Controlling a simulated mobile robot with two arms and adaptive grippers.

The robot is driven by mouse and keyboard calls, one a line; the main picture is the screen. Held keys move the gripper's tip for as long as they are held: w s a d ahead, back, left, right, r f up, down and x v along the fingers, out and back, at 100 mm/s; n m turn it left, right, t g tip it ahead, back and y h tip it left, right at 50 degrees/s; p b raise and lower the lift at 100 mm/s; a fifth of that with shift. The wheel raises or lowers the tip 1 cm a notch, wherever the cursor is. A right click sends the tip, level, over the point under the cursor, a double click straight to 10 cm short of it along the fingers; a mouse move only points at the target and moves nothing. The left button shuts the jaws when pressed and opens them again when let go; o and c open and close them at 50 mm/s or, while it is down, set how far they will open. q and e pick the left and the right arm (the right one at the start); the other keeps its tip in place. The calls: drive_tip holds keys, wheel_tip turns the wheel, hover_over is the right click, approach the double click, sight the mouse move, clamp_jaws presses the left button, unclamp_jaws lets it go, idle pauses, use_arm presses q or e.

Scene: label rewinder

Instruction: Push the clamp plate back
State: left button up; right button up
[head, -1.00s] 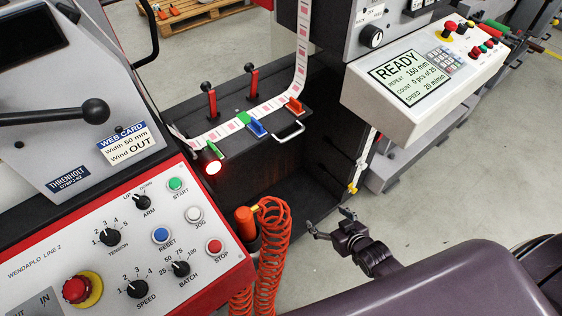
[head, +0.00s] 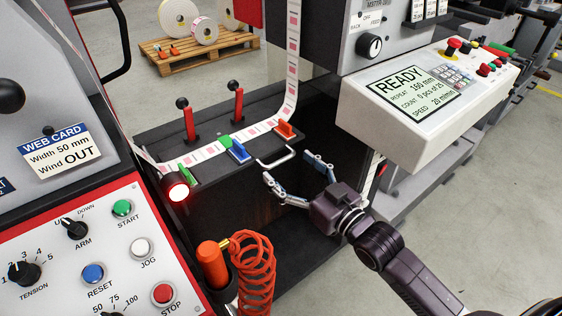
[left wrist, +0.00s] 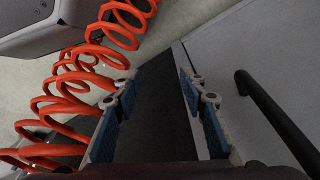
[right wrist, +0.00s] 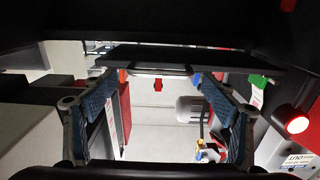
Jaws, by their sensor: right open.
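The splice table (head: 165,140) is a dark ledge with the printed label web running across it. A pale U-shaped handle (head: 277,160) sticks out from its front edge; I cannot tell for sure whether it belongs to the clamp plate. My right gripper (head: 291,169) is open and empty just in front of and below this handle. In the right wrist view the handle (right wrist: 160,72) shows ahead, between the spread fingers (right wrist: 158,85). My left gripper (left wrist: 158,92) is outside the head view; its own wrist view shows its fingers apart with nothing between them.
Green, blue and orange tabs (head: 284,130) and two red levers (head: 238,104) stand on the table. A lit red lamp (head: 178,190) is at its left end. A coiled orange hose (head: 255,275) hangs below, also near my left gripper. The READY console (head: 400,140) is at the right.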

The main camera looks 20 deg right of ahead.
sight(250, 130)
use_arm(q)
drive_tip(key=shift+w+r, duration=0.2)
drive_tip(key=shift+r, duration=0.4)
use_arm(e)
drive_tip(key=shift+x, duration=1.85)
